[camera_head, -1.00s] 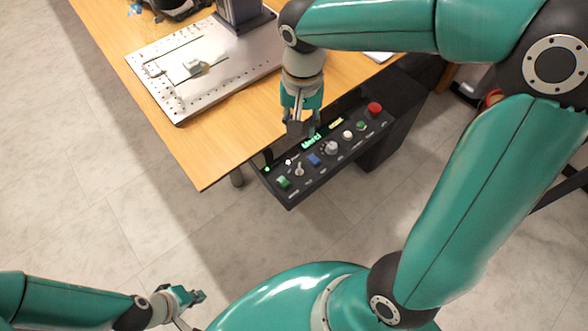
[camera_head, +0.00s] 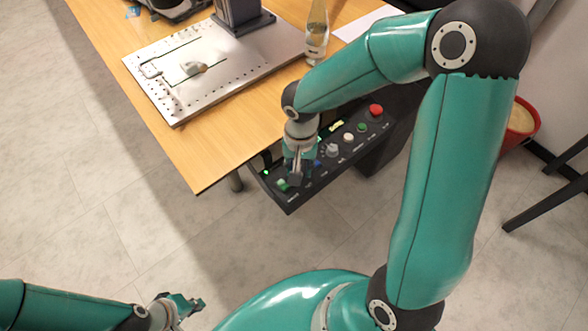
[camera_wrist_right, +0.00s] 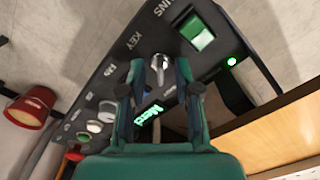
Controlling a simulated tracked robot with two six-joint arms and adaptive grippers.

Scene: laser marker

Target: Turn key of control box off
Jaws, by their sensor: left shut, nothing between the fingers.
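The control box (camera_head: 322,180) is a long black panel at the table's front edge. Its key switch (camera_wrist_right: 159,64), a silver knob beside the KEY label, shows in the right wrist view. In the head view my right gripper (camera_head: 296,182) covers it. In the right wrist view my right gripper (camera_wrist_right: 153,82) points at the panel with its fingers apart, one on each side of the key. I cannot tell whether they touch it. My left gripper (camera_head: 193,306) is shut and empty at the lower left, far from the box.
A lit green switch (camera_wrist_right: 196,33) and a green light (camera_wrist_right: 232,61) are near the key. A red button (camera_head: 376,110) is at the panel's far end. A metal plate (camera_head: 165,100) lies on the wooden table (camera_head: 205,165), with a bottle (camera_head: 316,35) behind. A red bin (camera_head: 521,122) stands right.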

